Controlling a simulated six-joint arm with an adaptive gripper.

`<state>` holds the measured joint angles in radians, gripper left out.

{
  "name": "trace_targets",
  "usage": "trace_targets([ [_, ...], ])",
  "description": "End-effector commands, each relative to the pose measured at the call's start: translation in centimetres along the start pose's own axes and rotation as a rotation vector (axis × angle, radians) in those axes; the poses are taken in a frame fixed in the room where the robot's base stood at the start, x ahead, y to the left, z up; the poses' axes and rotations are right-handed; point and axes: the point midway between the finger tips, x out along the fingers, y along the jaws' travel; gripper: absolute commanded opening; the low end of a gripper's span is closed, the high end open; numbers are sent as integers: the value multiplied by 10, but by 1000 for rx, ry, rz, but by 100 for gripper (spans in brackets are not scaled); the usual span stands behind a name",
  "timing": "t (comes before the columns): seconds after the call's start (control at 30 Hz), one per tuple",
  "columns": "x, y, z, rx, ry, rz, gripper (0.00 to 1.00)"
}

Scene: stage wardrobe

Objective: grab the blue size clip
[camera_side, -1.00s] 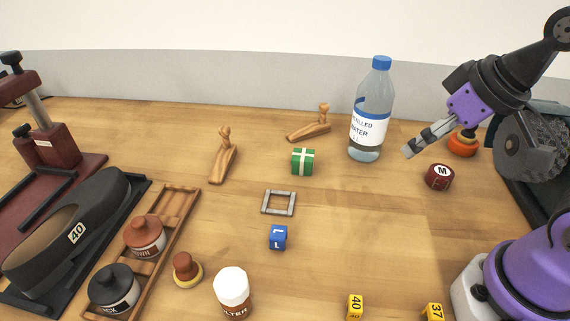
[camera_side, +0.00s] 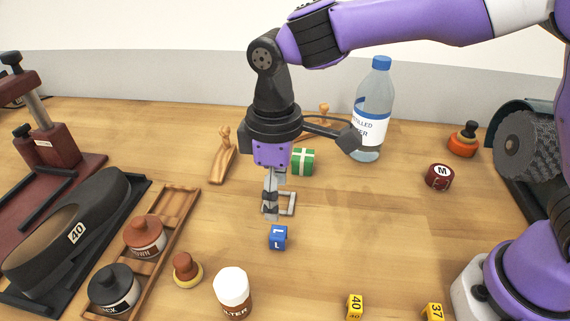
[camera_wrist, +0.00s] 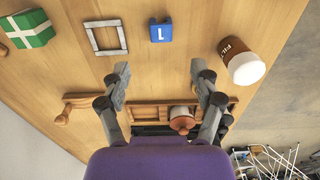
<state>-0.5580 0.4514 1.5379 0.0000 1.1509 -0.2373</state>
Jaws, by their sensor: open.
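The blue size clip (camera_side: 278,237), a small blue block marked with a white "L", sits on the wooden table in front of a grey square frame. It also shows in the wrist view (camera_wrist: 161,32), at the top middle, ahead of my fingers. My gripper (camera_side: 271,208) points down beside the grey frame, behind the clip and a little left of it in the side view. In the wrist view my gripper (camera_wrist: 158,75) has its two fingers wide apart with nothing between them. The clip is apart from the fingers.
The grey frame (camera_side: 291,203) and a green box with white bands (camera_side: 303,161) are close to my gripper. A white-capped brown jar (camera_side: 233,292) stands in front left of the clip. A water bottle (camera_side: 369,120) stands at the back. The table right of the clip is clear.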

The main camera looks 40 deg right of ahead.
Motion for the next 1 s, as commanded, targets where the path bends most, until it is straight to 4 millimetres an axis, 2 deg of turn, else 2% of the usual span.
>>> trace_targets([
  [0.2,36,-1,1,-1,-7,-2,73],
  [0.43,58,-1,2,0,-5,-1,73],
  [0.63,90,-2,3,0,-5,-2,73],
  [0.73,98,-2,2,1,-3,-1,73],
  [0.97,99,-2,2,1,-1,-1,73],
  [1.0,99,-2,2,1,-1,-1,57],
])
